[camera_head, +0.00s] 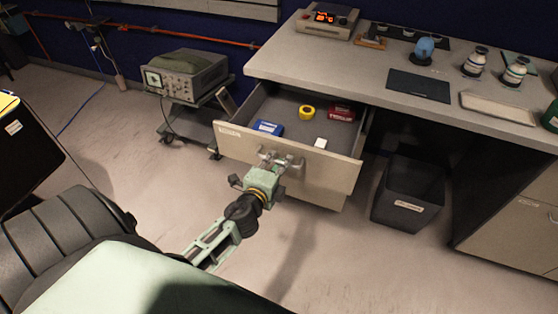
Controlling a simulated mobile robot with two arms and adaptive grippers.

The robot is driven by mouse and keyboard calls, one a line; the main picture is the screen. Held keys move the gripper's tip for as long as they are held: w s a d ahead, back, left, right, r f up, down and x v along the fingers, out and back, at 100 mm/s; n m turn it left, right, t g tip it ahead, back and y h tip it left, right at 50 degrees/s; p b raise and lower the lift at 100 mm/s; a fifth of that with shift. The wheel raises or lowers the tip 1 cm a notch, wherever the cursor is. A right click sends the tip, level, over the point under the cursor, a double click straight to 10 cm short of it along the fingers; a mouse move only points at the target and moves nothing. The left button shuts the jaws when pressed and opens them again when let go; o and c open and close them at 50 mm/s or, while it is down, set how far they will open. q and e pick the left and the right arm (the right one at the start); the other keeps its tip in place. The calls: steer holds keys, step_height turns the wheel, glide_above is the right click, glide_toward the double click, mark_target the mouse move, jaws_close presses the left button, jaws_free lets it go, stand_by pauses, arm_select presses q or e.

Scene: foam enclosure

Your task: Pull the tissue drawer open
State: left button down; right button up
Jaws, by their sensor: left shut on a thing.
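The drawer (232,141) under the left part of the workbench stands pulled out, with its inside showing. A small label is on the left of its front panel; it is too small to read surely. My left gripper (279,163) is at the middle of the drawer front, shut on the drawer handle (292,161). The fingers partly hide the handle. Inside the drawer lie a blue box (268,127), a yellow roll (306,112), a red box (342,113) and a small white block (320,143). My right gripper is not in view.
The workbench top (320,62) holds a device with a lit display (326,22), a dark mat (419,85) and jars (475,62). A black bin (408,195) stands right of the drawer. A cart with an instrument (187,76) stands behind left. Floor before the drawer is open.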

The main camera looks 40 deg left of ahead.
arm_select(q)
steer(key=c, duration=1.8)
jaws_free()
steer(key=shift+c, duration=0.2)
steer(key=v, duration=1.2)
steer(key=s+d+f+n+g+h, duration=0.1)
steer(key=s+d+f+n+g, duration=0.15)
steer(key=f, duration=0.75)
steer(key=s+d+f+n+g+h, duration=0.15)
steer(key=s+f, duration=0.25)
steer(key=f, duration=0.6)
steer(key=s+d+f+n+g, duration=0.2)
steer(key=s+f+g, duration=0.1)
steer(key=f, duration=0.7)
steer(key=s+d+f+n+g, duration=0.1)
steer(key=s+f+n+g, duration=0.1)
steer(key=s+f, duration=0.3)
steer(key=s+f+n+g+h, duration=0.1)
steer(key=s+f, duration=0.4)
steer(key=s, duration=0.6)
steer(key=s+d+f+n+g, duration=0.1)
steer(key=s+f+n+g, duration=0.2)
steer(key=s+f, duration=0.3)
steer(key=s+g, duration=0.1)
steer(key=s, duration=0.1)
steer(key=shift+s+d+n, duration=0.3)
steer(key=shift+d+n, duration=0.05)
steer(key=shift+n, duration=0.05)
